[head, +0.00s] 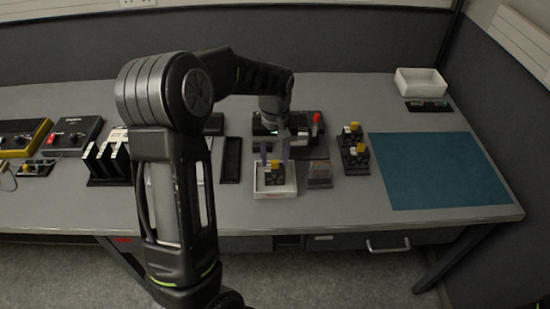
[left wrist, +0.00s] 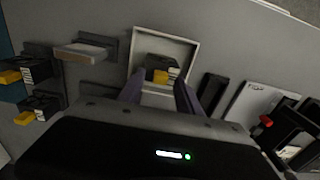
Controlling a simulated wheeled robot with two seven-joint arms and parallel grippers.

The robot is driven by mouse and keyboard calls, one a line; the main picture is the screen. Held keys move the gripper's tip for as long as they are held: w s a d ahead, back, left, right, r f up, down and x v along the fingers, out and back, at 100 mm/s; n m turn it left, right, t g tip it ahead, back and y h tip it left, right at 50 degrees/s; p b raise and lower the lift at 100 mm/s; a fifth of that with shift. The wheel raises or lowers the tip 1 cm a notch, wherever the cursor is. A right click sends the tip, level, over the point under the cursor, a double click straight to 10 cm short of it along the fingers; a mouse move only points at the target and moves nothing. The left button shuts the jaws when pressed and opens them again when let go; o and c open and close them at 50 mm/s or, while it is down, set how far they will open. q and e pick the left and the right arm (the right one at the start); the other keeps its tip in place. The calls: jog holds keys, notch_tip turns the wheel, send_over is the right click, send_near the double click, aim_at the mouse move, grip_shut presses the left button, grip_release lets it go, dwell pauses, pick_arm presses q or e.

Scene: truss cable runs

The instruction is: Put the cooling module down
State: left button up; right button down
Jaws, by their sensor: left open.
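The cooling module (head: 274,177) is a small dark block with a yellow part on top. It sits inside a white tray (head: 260,192) near the front middle of the table. My left gripper (head: 275,153) is open, its two purple-grey fingers pointing down just above and behind the module. In the left wrist view the module (left wrist: 160,72) lies in the white tray (left wrist: 188,45), beyond the two spread fingers (left wrist: 158,92). My right gripper is not in view.
Two similar dark and yellow modules (head: 355,152) stand on a dark rack to the right. A blue mat (head: 440,170) lies at the right, bare. A white bin (head: 420,82) stands at the back right. Dark upright cards (head: 108,160) and control boxes (head: 72,136) occupy the left.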

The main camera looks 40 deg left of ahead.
pick_arm(q)
notch_tip(320, 180, up, 12)
jog(key=shift+f+b, duration=0.25)
jog(key=shift+b, duration=0.15)
jog(key=shift+f, duration=0.1)
dwell(0.6)
